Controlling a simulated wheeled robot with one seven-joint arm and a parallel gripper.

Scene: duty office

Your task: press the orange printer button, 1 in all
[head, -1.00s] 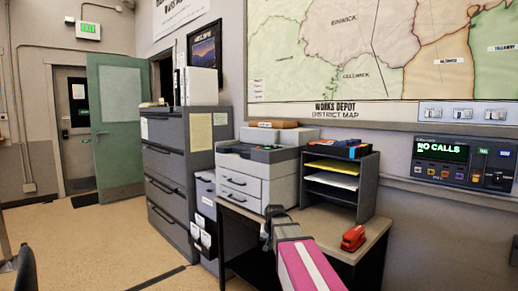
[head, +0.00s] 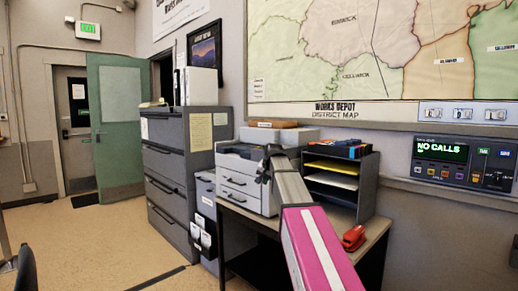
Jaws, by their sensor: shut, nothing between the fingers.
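The grey and white printer (head: 238,185) stands on the desk (head: 345,240), with two drawers in its front. My gripper (head: 268,154) is shut and empty at the right part of the printer's top front, where the control panel is. My gripper and wrist cover most of that panel, so I cannot make out the orange button. I cannot tell whether the fingertips touch the printer or are just above it.
A dark paper organizer (head: 345,185) stands close to the right of my arm. A red stapler (head: 354,238) lies on the desk's front right. A grey filing cabinet (head: 172,180) is at left. A wall call panel (head: 462,162) reads "NO CALLS".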

